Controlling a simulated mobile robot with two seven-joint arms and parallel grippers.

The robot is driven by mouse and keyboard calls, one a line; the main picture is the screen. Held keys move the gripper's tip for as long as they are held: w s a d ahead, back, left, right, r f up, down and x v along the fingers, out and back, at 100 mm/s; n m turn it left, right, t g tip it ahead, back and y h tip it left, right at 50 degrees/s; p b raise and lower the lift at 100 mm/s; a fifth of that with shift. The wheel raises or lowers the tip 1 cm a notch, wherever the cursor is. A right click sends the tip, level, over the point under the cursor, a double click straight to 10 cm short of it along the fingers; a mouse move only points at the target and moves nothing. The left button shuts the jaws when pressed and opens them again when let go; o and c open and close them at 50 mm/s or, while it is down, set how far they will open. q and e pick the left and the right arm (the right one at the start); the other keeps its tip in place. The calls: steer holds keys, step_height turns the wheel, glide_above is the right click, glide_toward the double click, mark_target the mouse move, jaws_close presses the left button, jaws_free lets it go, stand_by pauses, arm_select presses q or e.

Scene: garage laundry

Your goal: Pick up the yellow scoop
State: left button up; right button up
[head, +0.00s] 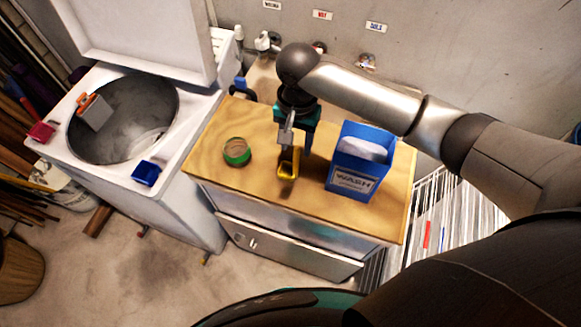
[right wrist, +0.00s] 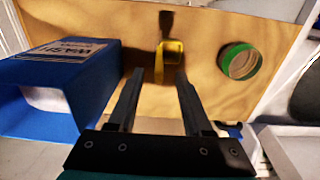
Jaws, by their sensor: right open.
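The small yellow scoop (head: 288,170) is on the wooden top of the cabinet, between a green-rimmed round container and a blue box. My right gripper (head: 297,147) points down over it, with a finger covering part of it in the head view. In the right wrist view the scoop (right wrist: 174,48) shows just beyond the open fingertips (right wrist: 156,75), roughly in line with the gap between them. Nothing is held between the fingers. Whether they touch the scoop is hard to tell. My left gripper is not in view.
The blue box labelled WASH (head: 352,184) stands close right of the gripper. The green-rimmed container (head: 237,152) is to the left. An open-lidded washer (head: 185,135) stands left, with red, blue and grey-orange items on it. The wooden top's front is bare.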

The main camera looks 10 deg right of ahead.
mark_target(296, 159)
steer(key=shift+f, duration=1.05)
step_height(296, 159, down, 4)
steer(key=shift+r, duration=0.15)
steer(key=shift+f, duration=0.25)
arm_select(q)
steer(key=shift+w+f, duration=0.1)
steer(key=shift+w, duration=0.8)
arm_select(e)
jaws_close()
